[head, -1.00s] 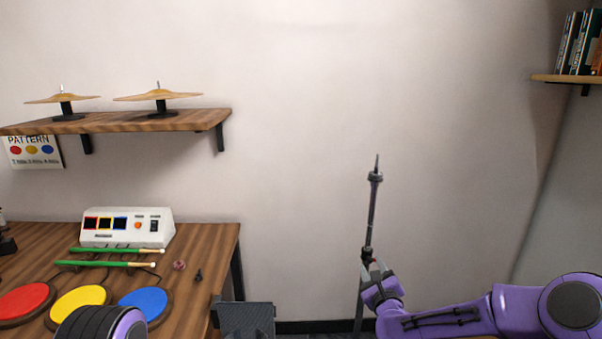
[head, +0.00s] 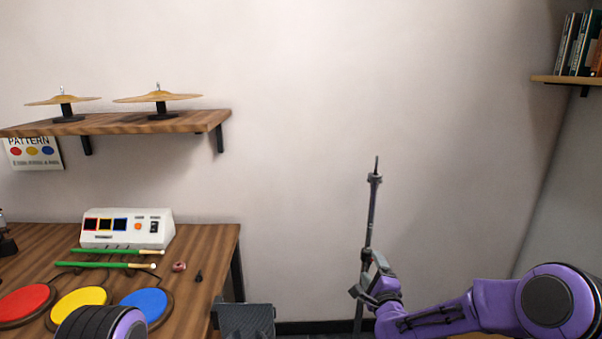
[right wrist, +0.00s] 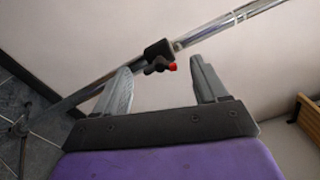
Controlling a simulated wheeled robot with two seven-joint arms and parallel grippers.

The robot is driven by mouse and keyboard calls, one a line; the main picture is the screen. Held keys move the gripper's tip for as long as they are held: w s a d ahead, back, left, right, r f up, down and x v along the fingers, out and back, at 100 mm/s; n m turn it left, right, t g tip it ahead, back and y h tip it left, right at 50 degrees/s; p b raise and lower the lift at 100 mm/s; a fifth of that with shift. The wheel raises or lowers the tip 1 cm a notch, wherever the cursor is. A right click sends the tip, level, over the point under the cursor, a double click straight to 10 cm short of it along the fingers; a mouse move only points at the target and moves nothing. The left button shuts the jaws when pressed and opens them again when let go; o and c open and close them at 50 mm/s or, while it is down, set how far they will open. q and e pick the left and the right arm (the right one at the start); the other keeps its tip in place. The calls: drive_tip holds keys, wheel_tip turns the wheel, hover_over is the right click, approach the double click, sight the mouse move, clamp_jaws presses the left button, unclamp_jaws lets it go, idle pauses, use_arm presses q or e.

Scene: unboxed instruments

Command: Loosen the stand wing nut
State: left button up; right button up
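The stand (head: 371,215) is a thin grey pole with a narrow tip, upright in front of the wall. In the right wrist view its pole (right wrist: 215,28) runs diagonally, with a black collar (right wrist: 157,49) on it. A small dark wing nut (right wrist: 155,68) with a red end sits at the collar. My right gripper (head: 367,277) is at the collar's height on the pole. In the right wrist view its fingers (right wrist: 161,68) are apart, one on each side of the wing nut, with gaps showing.
A wooden table (head: 205,240) at left holds red, yellow and blue pads, green sticks (head: 115,265) and a white control box (head: 127,228). A shelf (head: 190,119) with two cymbals hangs above. Books (head: 578,45) stand on a shelf at right. The wall around the stand's upper part is clear.

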drive_tip(key=s+p, duration=0.1)
drive_tip(key=s, duration=0.5)
idle(0.4)
drive_tip(key=shift+d, duration=0.1)
drive_tip(key=s+d+f+n+g+h+p, duration=0.3)
drive_tip(key=s+f+n+g, duration=0.65)
drive_tip(key=s+f, duration=0.95)
drive_tip(key=s+d+f+n+g, duration=0.1)
drive_tip(key=s+d+n+g, duration=0.1)
drive_tip(key=s, duration=1)
drive_tip(key=s+d+f+n+g+h+p, duration=0.1)
drive_tip(key=s+d+n+g, duration=0.2)
drive_tip(key=s, duration=0.9)
drive_tip(key=shift+s+d+f+p, duration=0.2)
drive_tip(key=shift+s+d+p, duration=0.1)
drive_tip(key=shift+d, duration=0.95)
